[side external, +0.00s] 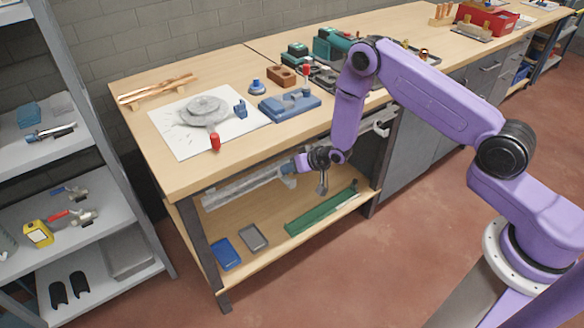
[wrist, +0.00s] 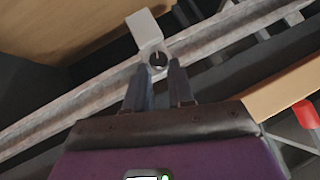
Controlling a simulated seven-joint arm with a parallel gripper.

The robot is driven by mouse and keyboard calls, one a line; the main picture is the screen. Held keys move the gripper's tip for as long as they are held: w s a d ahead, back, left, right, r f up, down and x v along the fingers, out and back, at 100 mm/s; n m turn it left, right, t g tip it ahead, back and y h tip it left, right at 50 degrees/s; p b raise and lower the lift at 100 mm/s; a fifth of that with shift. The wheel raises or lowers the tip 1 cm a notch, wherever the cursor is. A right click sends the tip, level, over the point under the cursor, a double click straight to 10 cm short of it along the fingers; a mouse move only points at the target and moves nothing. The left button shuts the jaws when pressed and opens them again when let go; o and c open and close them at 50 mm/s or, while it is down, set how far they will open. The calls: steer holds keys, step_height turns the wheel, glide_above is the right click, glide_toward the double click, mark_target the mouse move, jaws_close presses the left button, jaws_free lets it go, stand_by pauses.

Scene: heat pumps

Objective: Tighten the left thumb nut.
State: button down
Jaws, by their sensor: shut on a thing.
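A long grey metal rail (side external: 240,187) runs under the front of the bench top, and it crosses the wrist view (wrist: 60,114) diagonally. A small dark round part, which looks like the left thumb nut (wrist: 158,60), sits on the rail below a pale block (wrist: 145,28). My gripper (side external: 298,163) reaches in under the bench edge at the rail. In the wrist view its two dark fingers (wrist: 161,72) are at either side of the nut, closed on it with a narrow gap between them. The nut is hidden in the side view. A second pale bracket (side external: 382,128) shows farther right along the rail.
The bench top's front edge (side external: 260,162) is just above my gripper. The lower shelf holds a green tray (side external: 322,208), a blue tray (side external: 226,254) and a grey tray (side external: 253,237). The floor in front is clear.

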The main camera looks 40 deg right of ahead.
steer(key=c, duration=1.9)
jaws_free()
steer(key=shift+w+d+f+m+y, duration=0.1)
steer(key=shift+d+f+m+y, duration=0.35)
steer(key=shift+m+y, duration=0.2)
steer(key=shift+w+d+f+m+y, duration=0.1)
steer(key=shift+d+f+m+y, duration=0.2)
steer(key=shift+d+m+y, duration=0.3)
steer(key=shift+o, duration=0.2)
steer(key=shift+a, duration=0.1)
steer(key=o, duration=0.7)
steer(key=shift+a, duration=0.1)
steer(key=shift+o, duration=0.2)
steer(key=shift+a+r, duration=0.1)
steer(key=shift+v, duration=2.5)
